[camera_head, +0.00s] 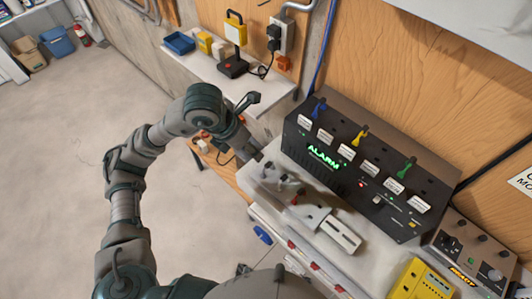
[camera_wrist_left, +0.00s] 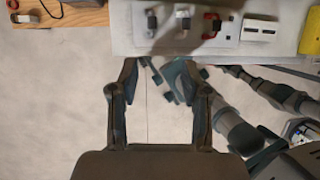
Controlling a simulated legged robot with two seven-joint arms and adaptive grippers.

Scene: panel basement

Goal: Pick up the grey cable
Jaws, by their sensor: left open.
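My left gripper (camera_head: 282,182) is at the front left edge of the bench, below the alarm panel. I cannot tell for certain which is the grey cable; in the head view the arm and gripper partly cover this spot. My right gripper does not show clearly in either view.
The black alarm panel (camera_head: 352,165) with coloured plugs stands behind the bench top. A white plate (camera_head: 340,236) and a yellow device (camera_head: 420,282) lie to the right.

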